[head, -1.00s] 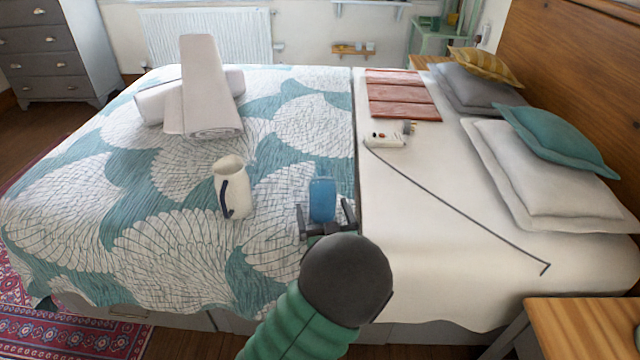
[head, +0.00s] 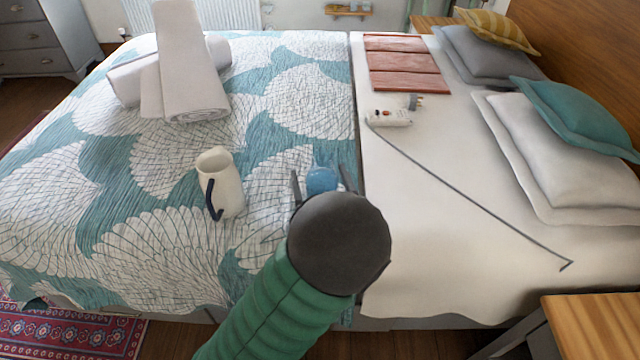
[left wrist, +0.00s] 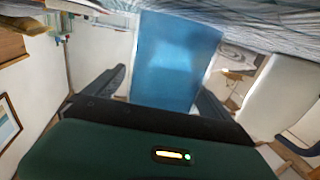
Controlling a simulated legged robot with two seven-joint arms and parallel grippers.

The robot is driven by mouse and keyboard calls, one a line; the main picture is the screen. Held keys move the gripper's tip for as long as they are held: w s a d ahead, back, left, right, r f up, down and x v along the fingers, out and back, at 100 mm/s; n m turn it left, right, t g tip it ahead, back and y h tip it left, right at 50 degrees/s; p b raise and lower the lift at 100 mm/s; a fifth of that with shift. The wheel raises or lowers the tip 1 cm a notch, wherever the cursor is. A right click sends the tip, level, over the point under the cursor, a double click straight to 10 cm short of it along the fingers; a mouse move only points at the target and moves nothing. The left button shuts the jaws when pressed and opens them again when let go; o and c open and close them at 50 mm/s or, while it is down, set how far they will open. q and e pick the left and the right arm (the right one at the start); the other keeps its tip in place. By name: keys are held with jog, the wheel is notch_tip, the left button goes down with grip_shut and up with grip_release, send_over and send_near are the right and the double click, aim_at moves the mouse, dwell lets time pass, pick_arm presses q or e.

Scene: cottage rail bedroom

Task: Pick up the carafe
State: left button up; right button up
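A blue carafe (head: 321,181) stands on the patterned bedspread, mostly hidden behind my left wrist in the head view. In the left wrist view the carafe (left wrist: 175,62) is large and straight ahead, between the two dark fingers. My left gripper (head: 321,190) is open, with one finger on each side of the carafe. A small gap shows beside the left-hand finger; contact on the other side is unclear. A white jug (head: 226,184) with a dark blue handle stands just left of the gripper. My right gripper is not in view.
Rolled white towels (head: 184,75) lie at the bed's far left. Pillows (head: 570,160) line the headboard. A wooden bedside table (head: 590,325) is at lower right.

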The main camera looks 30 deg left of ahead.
pick_arm(q)
jog(key=shift+d+r, duration=0.15)
jog(key=shift+d, duration=0.4)
jog(key=shift+c, duration=0.8)
jog(key=shift+w+d, duration=0.1)
jog(key=shift+d, duration=0.05)
jog(key=shift+c, duration=1.2)
jog(key=shift+a, duration=0.2)
jog(key=shift+c, duration=1.4)
jog(key=shift+a+f, duration=0.3)
jog(key=shift+a, duration=0.4)
jog(key=c, duration=0.5)
jog(key=shift+c, duration=1)
jog(key=shift+d, duration=0.35)
grip_shut()
jog(key=shift+r, duration=0.15)
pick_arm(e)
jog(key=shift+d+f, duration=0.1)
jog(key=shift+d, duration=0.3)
pick_arm(q)
jog(key=shift+a, duration=0.15)
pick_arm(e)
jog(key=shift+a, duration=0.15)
